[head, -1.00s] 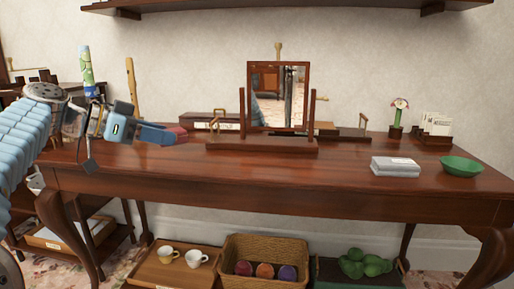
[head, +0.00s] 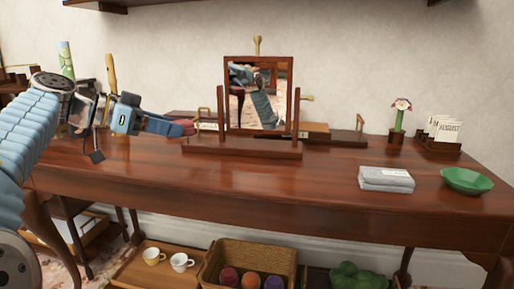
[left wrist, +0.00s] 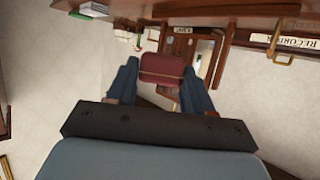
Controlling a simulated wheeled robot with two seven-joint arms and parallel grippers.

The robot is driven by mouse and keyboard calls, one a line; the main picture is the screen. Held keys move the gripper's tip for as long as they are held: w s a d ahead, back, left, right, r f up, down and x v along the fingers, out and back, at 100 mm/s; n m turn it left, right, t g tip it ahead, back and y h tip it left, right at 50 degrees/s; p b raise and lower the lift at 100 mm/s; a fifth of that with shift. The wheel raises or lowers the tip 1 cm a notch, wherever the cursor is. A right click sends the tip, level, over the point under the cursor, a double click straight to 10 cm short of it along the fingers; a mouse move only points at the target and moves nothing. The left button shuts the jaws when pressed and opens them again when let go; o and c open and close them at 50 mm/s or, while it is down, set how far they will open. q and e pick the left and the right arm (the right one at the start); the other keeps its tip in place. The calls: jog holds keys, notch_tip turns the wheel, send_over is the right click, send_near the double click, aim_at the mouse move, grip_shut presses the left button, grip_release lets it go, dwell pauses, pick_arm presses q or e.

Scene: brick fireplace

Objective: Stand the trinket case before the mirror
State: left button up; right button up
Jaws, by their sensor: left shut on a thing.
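A small dark red case (head: 187,128), which I take for the trinket case, is held in my left gripper (head: 180,127). In the left wrist view the red case (left wrist: 162,68) sits between the two blue fingers (left wrist: 160,85). The gripper holds it over the table's left part, by the left end of the mirror's base. The mirror (head: 258,95) stands upright in a wooden frame on a long base (head: 240,148). The table in front of the mirror is bare. My right gripper is not in view.
The wooden table (head: 270,180) has free room in the middle. Grey folded cloth or papers (head: 386,178) and a green bowl (head: 466,181) lie at the right. Low wooden boxes (head: 340,137) lie behind the mirror.

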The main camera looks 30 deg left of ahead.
pick_arm(q)
jog(key=x, duration=0.7)
jog(key=d+x, duration=0.1)
jog(key=x, duration=0.3)
jog(key=shift+s+d+b, duration=0.1)
jog(key=shift+s+b, duration=0.2)
jog(key=shift+s, duration=0.05)
send_over(233, 179)
jog(key=f, duration=0.4)
jog(key=shift+s+a+f+b, duration=0.2)
jog(key=shift+s+f+b, duration=0.1)
jog(key=shift+f+b, duration=0.1)
jog(key=shift+w+d+f, duration=0.1)
jog(key=shift+w+f, duration=0.05)
jog(key=shift+f, duration=0.05)
notch_tip(233, 179, down, 4)
jog(key=shift+w+d+r+b, duration=0.15)
jog(key=shift+r+b, duration=0.05)
jog(key=shift+b, duration=0.2)
jog(key=o, duration=1)
